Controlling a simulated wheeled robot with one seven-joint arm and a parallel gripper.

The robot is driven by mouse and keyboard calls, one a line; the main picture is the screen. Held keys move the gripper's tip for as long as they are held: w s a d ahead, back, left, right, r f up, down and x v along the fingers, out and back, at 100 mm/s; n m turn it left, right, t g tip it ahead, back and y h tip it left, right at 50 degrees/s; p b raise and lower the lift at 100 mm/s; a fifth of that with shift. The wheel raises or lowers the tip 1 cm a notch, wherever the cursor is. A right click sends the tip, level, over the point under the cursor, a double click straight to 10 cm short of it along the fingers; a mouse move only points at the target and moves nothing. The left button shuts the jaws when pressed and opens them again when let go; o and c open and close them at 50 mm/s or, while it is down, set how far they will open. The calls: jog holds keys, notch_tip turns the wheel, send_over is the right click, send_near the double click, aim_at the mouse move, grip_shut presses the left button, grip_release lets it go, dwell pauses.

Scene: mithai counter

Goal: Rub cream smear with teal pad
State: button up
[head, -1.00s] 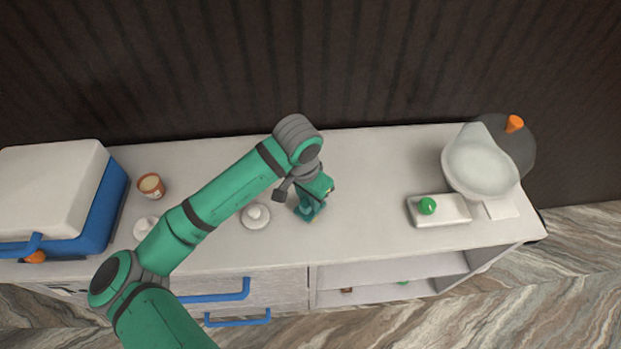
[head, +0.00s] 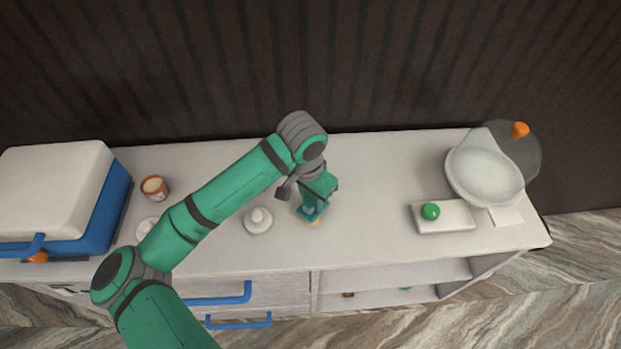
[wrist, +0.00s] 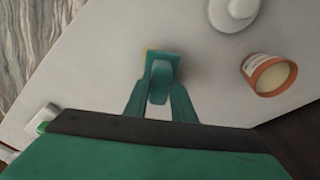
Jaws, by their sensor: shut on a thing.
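My gripper (head: 314,203) is shut on the teal pad (head: 309,214) and holds it low at the counter top, right of the middle-left white knobbed lid. The pad also shows in the wrist view (wrist: 163,63), between the fingertips (wrist: 160,88). A small yellowish patch, likely the cream smear (head: 315,223), peeks out at the pad's front edge; the pad hides the rest. It also shows as a sliver at the pad's corner in the wrist view (wrist: 149,52). I cannot tell for sure whether the pad presses on the counter.
A white knobbed lid (head: 258,221) sits close left of the pad. An orange cup (head: 154,187) and a blue-white box (head: 118,205) stand farther left. A white tray (head: 458,216) with a green ball (head: 431,211) and a pale bowl (head: 484,181) stand right. Counter between is clear.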

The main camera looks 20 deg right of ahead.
notch_tip(320, 180, up, 3)
jog(key=shift+s+r, duration=0.1)
jog(key=shift+s, duration=0.05)
jog(key=shift+r, duration=1.95)
